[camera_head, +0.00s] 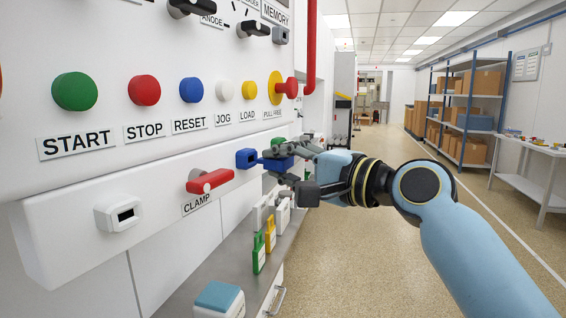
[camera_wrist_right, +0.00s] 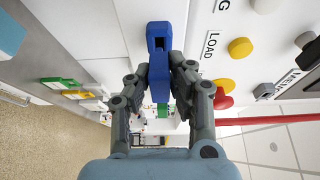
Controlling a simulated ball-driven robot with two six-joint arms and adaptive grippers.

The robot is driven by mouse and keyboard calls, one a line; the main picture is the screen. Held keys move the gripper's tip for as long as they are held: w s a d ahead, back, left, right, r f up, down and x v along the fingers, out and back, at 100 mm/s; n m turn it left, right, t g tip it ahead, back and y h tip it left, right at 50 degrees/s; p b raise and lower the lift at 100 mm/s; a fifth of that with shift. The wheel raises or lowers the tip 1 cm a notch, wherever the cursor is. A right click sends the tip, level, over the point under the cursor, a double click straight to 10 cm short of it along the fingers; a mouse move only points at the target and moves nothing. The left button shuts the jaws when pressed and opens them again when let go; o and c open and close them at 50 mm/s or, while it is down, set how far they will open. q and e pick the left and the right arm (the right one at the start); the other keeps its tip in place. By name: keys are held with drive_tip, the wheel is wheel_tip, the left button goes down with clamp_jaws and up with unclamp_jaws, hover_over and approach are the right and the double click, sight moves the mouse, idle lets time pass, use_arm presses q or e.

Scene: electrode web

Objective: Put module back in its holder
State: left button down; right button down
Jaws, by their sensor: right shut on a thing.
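My right gripper (camera_head: 278,165) is shut on a blue module (camera_head: 247,158). In the head view, the module points left, in front of the panel below the LOAD button. In the right wrist view the module (camera_wrist_right: 158,42) extends forward from between the fingers of the gripper (camera_wrist_right: 160,78), and its wide end has a dark slot. Similar green (camera_head: 258,253) and yellow (camera_head: 270,234) modules are upright at the ledge below, with white pieces (camera_head: 283,216) beside them. I cannot tell which piece is the blue module's holder. My left gripper is not in view.
The red CLAMP lever (camera_head: 210,181) sticks out left of the module. A white socket (camera_head: 120,213) is further left. Buttons and a red pipe (camera_head: 311,50) are above. A blue-topped white block (camera_head: 219,298) is on the grey ledge (camera_head: 192,285). The aisle at right is open.

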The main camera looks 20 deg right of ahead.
drive_tip(key=shift+w+a+p, duration=0.35)
drive_tip(key=shift+w+a, duration=0.65)
drive_tip(key=shift+a, duration=0.1)
idle(0.5)
drive_tip(key=c, duration=1.1)
unclamp_jaws()
drive_tip(key=shift+c, duration=0.2)
drive_tip(key=shift+s+d, duration=0.15)
drive_tip(key=shift+s, duration=0.05)
drive_tip(key=v, duration=1.1)
drive_tip(key=shift+s, duration=0.3)
drive_tip(key=shift+d, duration=0.15)
